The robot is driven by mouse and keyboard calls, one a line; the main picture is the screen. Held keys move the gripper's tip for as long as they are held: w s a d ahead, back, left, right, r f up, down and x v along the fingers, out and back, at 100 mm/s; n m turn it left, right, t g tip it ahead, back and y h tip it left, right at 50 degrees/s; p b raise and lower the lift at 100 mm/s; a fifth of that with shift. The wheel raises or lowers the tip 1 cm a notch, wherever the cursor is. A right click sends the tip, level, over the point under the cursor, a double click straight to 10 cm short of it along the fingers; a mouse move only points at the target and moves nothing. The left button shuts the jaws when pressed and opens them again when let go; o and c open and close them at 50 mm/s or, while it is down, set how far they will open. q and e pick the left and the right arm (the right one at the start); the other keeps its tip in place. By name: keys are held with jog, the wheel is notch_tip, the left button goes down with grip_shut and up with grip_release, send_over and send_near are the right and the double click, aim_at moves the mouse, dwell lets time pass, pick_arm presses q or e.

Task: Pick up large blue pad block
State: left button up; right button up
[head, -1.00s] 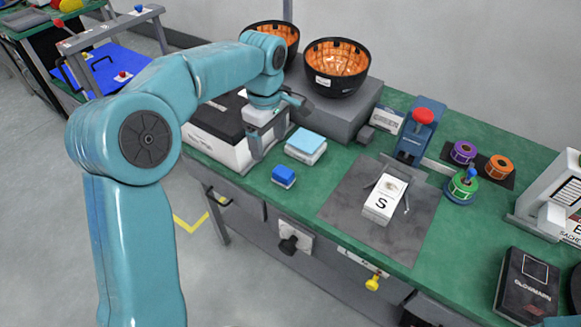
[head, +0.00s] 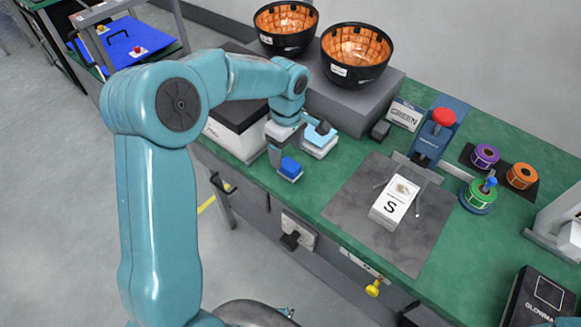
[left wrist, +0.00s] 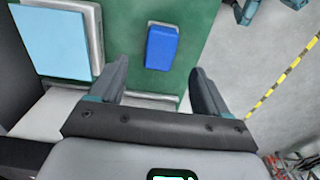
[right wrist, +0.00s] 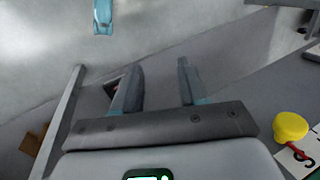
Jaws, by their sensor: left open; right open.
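A small dark blue block (head: 290,167) with a pale base sits on the green bench near its front edge. A larger light blue pad (head: 322,138) on a white block sits just behind it. My left gripper (head: 285,152) is open beside and above the dark blue block, partly covering it. In the left wrist view the dark blue block (left wrist: 162,47) lies ahead, between the lines of the open fingers (left wrist: 157,78), untouched as far as I can tell. The light blue pad (left wrist: 50,42) is to the left there. My right gripper (right wrist: 160,78) is open and empty, away from the blocks.
A black-topped white box (head: 235,128) stands left of the pads. Two dark bowls with orange interiors, the nearer one (head: 355,55) on a grey block, stand behind. Tape rolls stand farther right.

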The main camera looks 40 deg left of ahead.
aim_at(290, 163)
pick_arm(q)
jog(key=shift+s+d+f, duration=0.1)
jog(key=shift+s+f, duration=0.15)
jog(key=shift+f, duration=0.2)
jog(key=f, duration=0.4)
jog(key=shift+w+d, duration=0.2)
jog(key=shift+w, duration=0.05)
jog(key=shift+f, duration=0.5)
jog(key=shift+s, duration=0.1)
jog(key=c, duration=1.1)
jog(key=shift+c, duration=0.2)
